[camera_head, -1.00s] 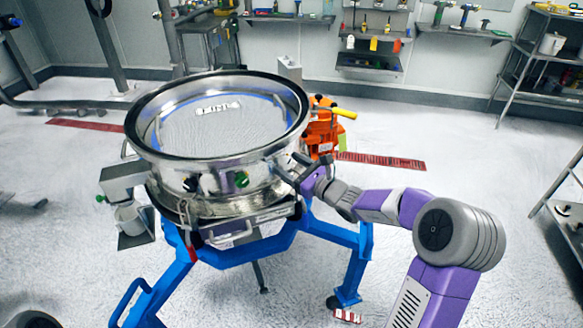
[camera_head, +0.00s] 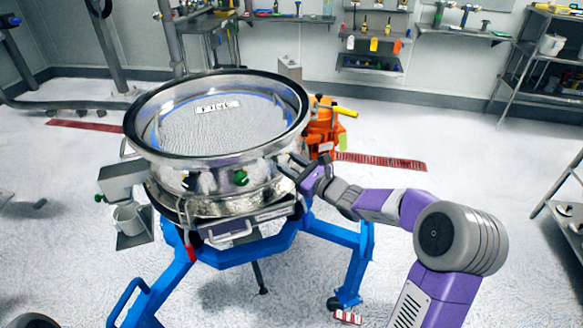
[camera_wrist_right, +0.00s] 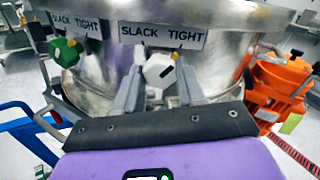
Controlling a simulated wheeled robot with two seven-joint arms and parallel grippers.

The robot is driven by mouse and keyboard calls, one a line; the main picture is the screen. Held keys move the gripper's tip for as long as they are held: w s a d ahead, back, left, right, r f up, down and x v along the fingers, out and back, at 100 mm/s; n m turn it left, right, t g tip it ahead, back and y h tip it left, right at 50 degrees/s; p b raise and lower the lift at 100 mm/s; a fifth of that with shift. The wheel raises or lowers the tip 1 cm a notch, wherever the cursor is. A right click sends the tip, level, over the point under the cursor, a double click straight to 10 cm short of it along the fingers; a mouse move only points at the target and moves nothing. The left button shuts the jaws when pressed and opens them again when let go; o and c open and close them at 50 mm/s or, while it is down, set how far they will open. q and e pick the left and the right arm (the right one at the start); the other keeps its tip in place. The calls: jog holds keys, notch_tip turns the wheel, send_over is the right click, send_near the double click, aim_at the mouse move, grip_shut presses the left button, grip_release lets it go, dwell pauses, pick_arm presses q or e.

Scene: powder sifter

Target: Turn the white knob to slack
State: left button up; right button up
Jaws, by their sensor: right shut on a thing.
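The white knob (camera_wrist_right: 158,71) sits on the side of the round steel sifter, under a label (camera_wrist_right: 163,34) reading SLACK TIGHT. Its small yellow tip points up and right, on the TIGHT side. My right gripper (camera_wrist_right: 160,82) is shut on the knob, one finger on each side. In the head view my right gripper (camera_head: 291,170) is at the right side of the sifter (camera_head: 215,179) and the white knob is hidden. My left gripper is not in view.
A green knob (camera_wrist_right: 66,51) with its own label is left of the white one; it also shows in the head view (camera_head: 240,178). The blue frame (camera_head: 335,235) carries the sifter. An orange machine (camera_head: 320,128) stands behind. The floor on the right is mostly clear.

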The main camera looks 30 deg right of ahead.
jog(key=shift+f+n+b, duration=0.1)
jog(key=shift+n+b, duration=0.45)
jog(key=shift+n, duration=0.25)
jog(key=n, duration=0.2)
jog(key=shift+a+n, duration=0.1)
jog(key=shift+n, duration=0.3)
jog(key=n, duration=1.2)
jog(key=shift+n, duration=0.3)
jog(key=o, duration=1.1)
jog(key=shift+c, duration=0.2)
jog(key=shift+s, duration=0.15)
